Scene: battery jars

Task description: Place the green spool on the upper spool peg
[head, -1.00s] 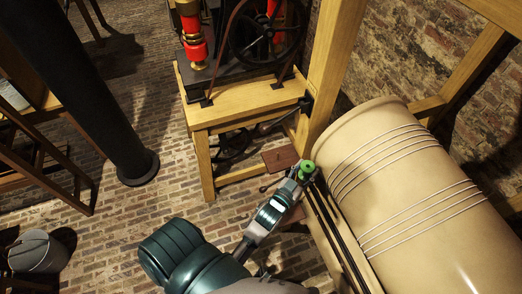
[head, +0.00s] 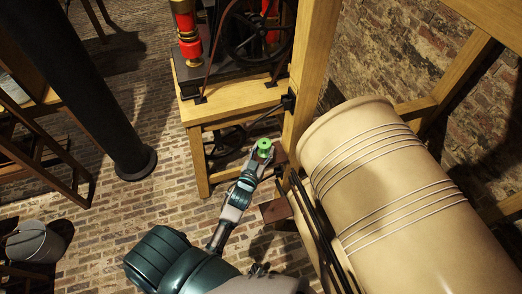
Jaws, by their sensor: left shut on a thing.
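The green spool (head: 264,146) is at the tip of my left gripper (head: 259,158), which is shut on it and holds it up in front of the wooden stand. The spool and fingers partly cover a reddish-brown block (head: 280,158) beside the wooden post. A second brown block (head: 275,211) sits lower, to the right of my left forearm. I cannot clearly make out the upper spool peg at this size. My right gripper is not in view.
A large cream cylinder with wire bands (head: 390,170) fills the right, with dark rods (head: 325,235) along its left side. A wooden stand (head: 235,108) carries a wheel machine (head: 250,32). A black column (head: 110,110) and a bucket (head: 35,243) stand left. Brick floor between is open.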

